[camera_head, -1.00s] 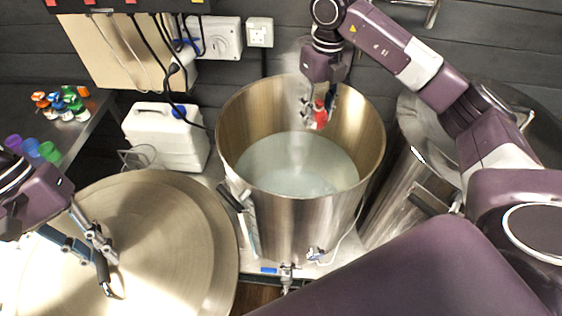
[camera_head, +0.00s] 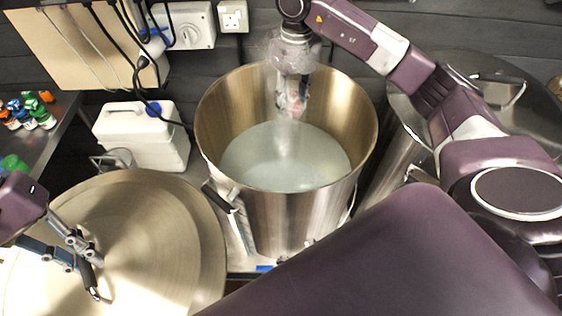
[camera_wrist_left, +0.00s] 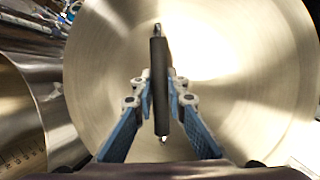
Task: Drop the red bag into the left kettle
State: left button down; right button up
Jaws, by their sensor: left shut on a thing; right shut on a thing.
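The open steel kettle (camera_head: 215,125) stands in the middle of the head view, with pale, steaming liquid inside. My right gripper (camera_head: 290,105) is over its mouth, towards the back, and veiled by steam. My left gripper (camera_head: 88,262) is shut on the black handle (camera_wrist_left: 160,85) of a large round lid (camera_head: 165,225). The lid is left of the kettle and also fills most of the left wrist view (camera_wrist_left: 230,60). I cannot tell whether it rests on anything.
A second kettle with its lid on (camera_head: 500,100) stands to the right, behind my right arm. A white canister (camera_head: 140,135) and a clear jug (camera_head: 112,160) are behind the lid. Small coloured bottles (camera_head: 30,110) stand on the left bench. Cables hang on the back wall.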

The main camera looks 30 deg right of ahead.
jog(key=shift+s+f, duration=0.1)
jog(key=shift+f, duration=0.25)
jog(key=o, duration=1.2)
jog(key=shift+r, duration=0.15)
notch_tip(320, 180, up, 12)
jog(key=shift+d+f, duration=0.1)
jog(key=shift+f, duration=0.05)
